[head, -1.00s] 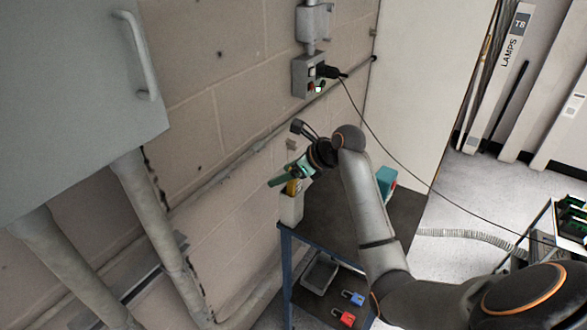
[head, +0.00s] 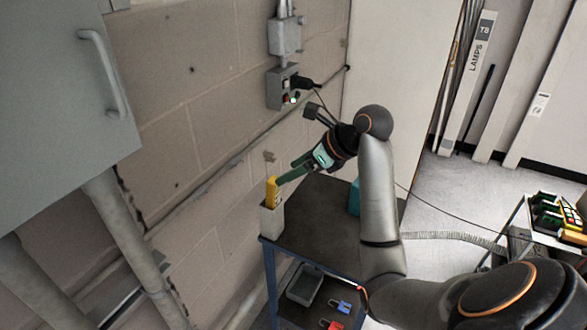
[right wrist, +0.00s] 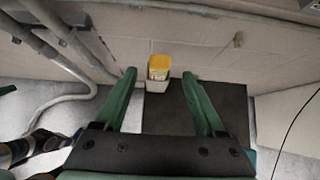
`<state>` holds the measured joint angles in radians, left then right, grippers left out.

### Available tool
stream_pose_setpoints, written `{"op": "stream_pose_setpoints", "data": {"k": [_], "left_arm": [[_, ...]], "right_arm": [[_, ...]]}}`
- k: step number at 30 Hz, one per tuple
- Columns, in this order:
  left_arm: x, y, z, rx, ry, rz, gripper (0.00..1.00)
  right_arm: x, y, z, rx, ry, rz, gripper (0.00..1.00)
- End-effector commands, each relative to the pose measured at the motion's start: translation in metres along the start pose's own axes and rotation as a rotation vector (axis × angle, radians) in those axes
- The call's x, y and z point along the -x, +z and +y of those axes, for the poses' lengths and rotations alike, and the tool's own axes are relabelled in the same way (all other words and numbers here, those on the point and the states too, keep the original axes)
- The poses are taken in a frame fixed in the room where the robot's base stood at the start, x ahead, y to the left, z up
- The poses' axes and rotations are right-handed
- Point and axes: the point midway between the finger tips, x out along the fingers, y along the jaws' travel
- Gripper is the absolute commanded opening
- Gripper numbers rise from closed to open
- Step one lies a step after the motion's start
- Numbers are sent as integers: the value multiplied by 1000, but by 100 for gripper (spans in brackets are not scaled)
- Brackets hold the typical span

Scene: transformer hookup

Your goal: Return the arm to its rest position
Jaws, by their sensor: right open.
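My right arm reaches in from the lower right in the head view. Its gripper (head: 290,171) has green fingers that point left, above the dark table top (head: 320,215). In the right wrist view the two green fingers (right wrist: 160,98) stand wide apart with nothing between them. Beyond the fingertips, a yellow item (right wrist: 159,65) stands in a pale holder (right wrist: 157,86) at the wall end of the table. My left gripper is not in view.
A grey wall box (head: 283,88) with a black plug and cable is on the block wall. A grey cabinet (head: 60,90) and pipes are at left. Padlocks (head: 338,305) lie on the lower shelf. A cart (head: 545,225) stands at right. Open floor shows behind.

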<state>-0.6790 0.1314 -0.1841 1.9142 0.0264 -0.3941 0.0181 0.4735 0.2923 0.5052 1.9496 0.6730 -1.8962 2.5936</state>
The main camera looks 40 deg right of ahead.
Motion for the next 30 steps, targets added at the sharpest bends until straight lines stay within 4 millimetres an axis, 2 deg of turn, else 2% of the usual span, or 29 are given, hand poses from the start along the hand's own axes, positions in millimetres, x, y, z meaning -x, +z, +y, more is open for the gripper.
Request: {"op": "stream_pose_setpoints", "data": {"k": [10,14,17,24,30], "left_arm": [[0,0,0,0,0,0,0],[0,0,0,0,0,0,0],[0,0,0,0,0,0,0],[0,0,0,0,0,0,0],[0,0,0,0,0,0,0]], "right_arm": [[-2,-2,1,10,-1,5,72],[-12,-16,9,129,-10,48,72],[-26,-40,22,326,-13,113,72],[-56,-110,68,961,56,287,72],[-66,-166,115,1520,197,376,72]]}}
